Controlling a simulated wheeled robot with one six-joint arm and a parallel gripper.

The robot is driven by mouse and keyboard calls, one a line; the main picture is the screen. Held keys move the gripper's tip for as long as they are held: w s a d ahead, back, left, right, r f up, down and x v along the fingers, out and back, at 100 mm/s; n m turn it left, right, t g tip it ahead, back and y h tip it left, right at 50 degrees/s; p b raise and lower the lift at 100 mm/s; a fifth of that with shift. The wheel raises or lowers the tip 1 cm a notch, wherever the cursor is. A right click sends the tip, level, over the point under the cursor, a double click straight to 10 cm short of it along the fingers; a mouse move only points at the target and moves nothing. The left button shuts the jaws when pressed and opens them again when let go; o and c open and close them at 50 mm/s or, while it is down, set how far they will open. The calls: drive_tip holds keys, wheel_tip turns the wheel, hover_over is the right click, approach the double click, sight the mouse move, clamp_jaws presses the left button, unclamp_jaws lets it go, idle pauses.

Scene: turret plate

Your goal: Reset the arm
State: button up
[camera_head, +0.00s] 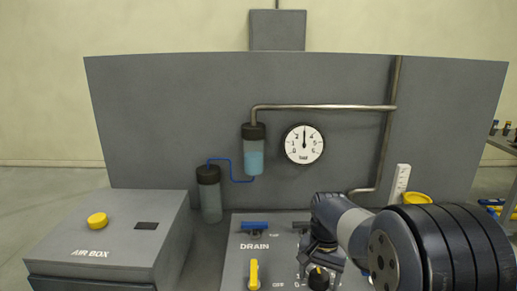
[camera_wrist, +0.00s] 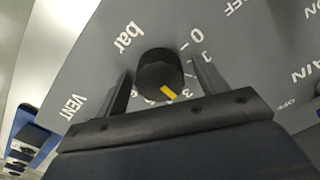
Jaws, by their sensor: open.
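My gripper (camera_head: 318,262) is low at the front of the grey control panel (camera_head: 238,232), at the end of my arm, which fills the lower right of the head view. In the wrist view my gripper (camera_wrist: 162,85) is open. Its fingers stand on either side of a black round knob (camera_wrist: 157,70) with a yellow mark; whether they touch it I cannot tell. The knob (camera_head: 319,278) also shows below the gripper in the head view. Around it the panel reads "bar" and "VENT", with a number scale. Part of the scale is hidden by the knob and fingers.
A grey air box (camera_head: 70,238) with a yellow button (camera_head: 97,220) stands left. Behind are a gauge (camera_head: 304,143) near the middle of its scale, a filter bowl (camera_head: 253,158) and pipes.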

drive_tip(key=n+b, duration=0.1)
drive_tip(key=n, duration=0.3)
drive_tip(key=shift+n+b, duration=0.35)
drive_tip(key=shift+n, duration=0.05)
drive_tip(key=n+b, duration=0.2)
drive_tip(key=n, duration=0.1)
drive_tip(key=shift+n, duration=0.4)
wheel_tip(320, 180, up, 11)
drive_tip(key=p, duration=0.1)
